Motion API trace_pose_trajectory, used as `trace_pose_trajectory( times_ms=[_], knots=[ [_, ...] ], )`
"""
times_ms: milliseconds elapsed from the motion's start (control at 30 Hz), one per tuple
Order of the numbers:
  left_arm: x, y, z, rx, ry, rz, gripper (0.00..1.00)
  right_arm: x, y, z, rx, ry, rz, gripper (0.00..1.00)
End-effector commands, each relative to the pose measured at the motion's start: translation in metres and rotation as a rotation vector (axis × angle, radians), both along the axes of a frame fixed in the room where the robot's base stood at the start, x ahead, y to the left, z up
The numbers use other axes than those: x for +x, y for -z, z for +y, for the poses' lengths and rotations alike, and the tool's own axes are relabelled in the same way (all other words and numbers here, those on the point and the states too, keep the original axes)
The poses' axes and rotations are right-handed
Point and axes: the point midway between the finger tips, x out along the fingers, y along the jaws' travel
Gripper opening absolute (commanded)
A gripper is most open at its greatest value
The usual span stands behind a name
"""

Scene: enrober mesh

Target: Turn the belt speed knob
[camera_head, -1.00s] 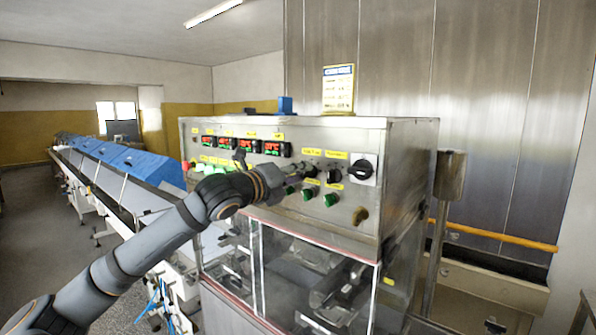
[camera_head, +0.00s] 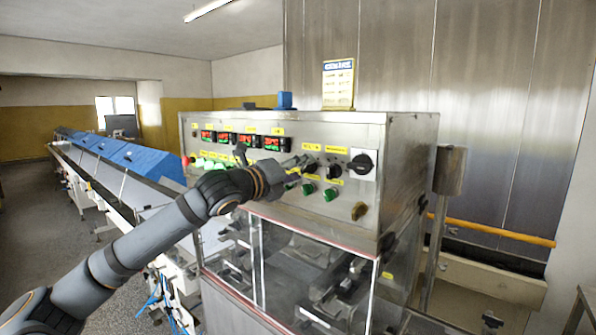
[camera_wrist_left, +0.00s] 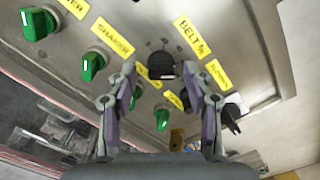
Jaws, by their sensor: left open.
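The belt speed knob (camera_wrist_left: 160,67) is a black knob beside the yellow BELT % label (camera_wrist_left: 192,37) in the left wrist view. In the head view the black knob (camera_head: 310,166) sits on the machine's front panel, partly behind my fingers. My left gripper (camera_wrist_left: 160,78) is open, with one finger on each side of the knob in the wrist view. In the head view my left gripper (camera_head: 301,168) is close to the panel at this knob. I cannot tell whether the fingers touch it. My right gripper is not in view.
A second black knob (camera_head: 334,172) and a larger black rotary switch (camera_head: 362,164) are to the right. Green knobs (camera_head: 330,194) lie below. Red-lit displays (camera_head: 271,143) are to the upper left. A clear guard (camera_head: 285,270) stands below the panel.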

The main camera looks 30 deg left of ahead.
Motion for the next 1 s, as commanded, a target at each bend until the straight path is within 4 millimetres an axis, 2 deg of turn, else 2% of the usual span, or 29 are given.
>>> trace_pose_trajectory(
  times_ms=[267, 733, 1000],
  knots=[
    [0.000, -0.013, 0.002, -0.009, -0.006, -0.011, 0.51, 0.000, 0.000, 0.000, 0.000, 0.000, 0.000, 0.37],
    [0.000, -0.087, -0.001, -0.004, 0.003, -0.006, 0.51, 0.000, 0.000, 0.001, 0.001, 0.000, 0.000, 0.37],
    [0.000, -0.100, 0.000, 0.000, 0.001, 0.001, 0.51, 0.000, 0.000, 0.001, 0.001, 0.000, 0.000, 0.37]
  ],
)
